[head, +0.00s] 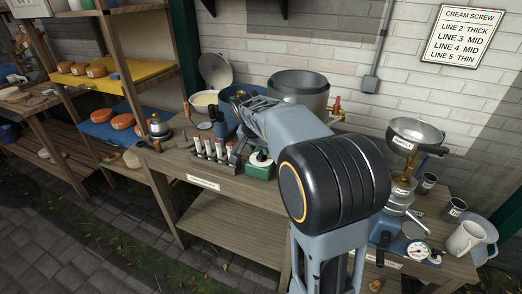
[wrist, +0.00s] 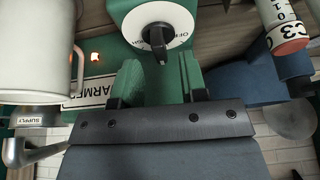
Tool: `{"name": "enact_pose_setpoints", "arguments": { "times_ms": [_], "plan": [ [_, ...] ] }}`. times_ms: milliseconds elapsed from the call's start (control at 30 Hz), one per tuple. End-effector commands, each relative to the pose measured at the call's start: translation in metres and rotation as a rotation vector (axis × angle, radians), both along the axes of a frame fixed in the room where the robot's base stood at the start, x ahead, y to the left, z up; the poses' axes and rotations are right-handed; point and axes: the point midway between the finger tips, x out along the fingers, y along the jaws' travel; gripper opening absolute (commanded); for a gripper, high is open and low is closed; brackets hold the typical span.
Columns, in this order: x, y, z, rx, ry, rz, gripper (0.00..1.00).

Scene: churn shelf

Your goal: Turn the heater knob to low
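The green heater (wrist: 125,15) fills the top of the wrist view, with part of a label reading "ARMER" and a small glowing orange light (wrist: 96,57). Its white round dial (wrist: 145,20) carries a black knob (wrist: 157,42) and small lettering at the right that I cannot read surely. My gripper (wrist: 158,70) is open, its two green fingers apart on either side below the knob.
A pale metal vessel (wrist: 35,45) stands close at the left in the wrist view. A labelled red-ended cylinder (wrist: 288,32) is close at the right. In the head view, several tubes (head: 209,147) stand left of the heater, and a large pot (head: 300,90) is behind.

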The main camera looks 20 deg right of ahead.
Motion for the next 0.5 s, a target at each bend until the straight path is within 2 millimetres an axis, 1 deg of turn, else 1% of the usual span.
{"name": "enact_pose_setpoints", "arguments": {
  "times_ms": [33, 200, 400, 500],
  "plan": [
    [-0.002, 0.003, 0.012, 0.000, -0.005, 0.002, 0.39],
    [-0.012, 0.014, 0.045, 0.000, -0.004, 0.001, 0.39],
    [-0.021, 0.023, 0.077, 0.000, -0.003, 0.001, 0.39],
    [-0.024, 0.027, 0.088, 0.000, -0.002, 0.002, 0.39]
  ]
}}
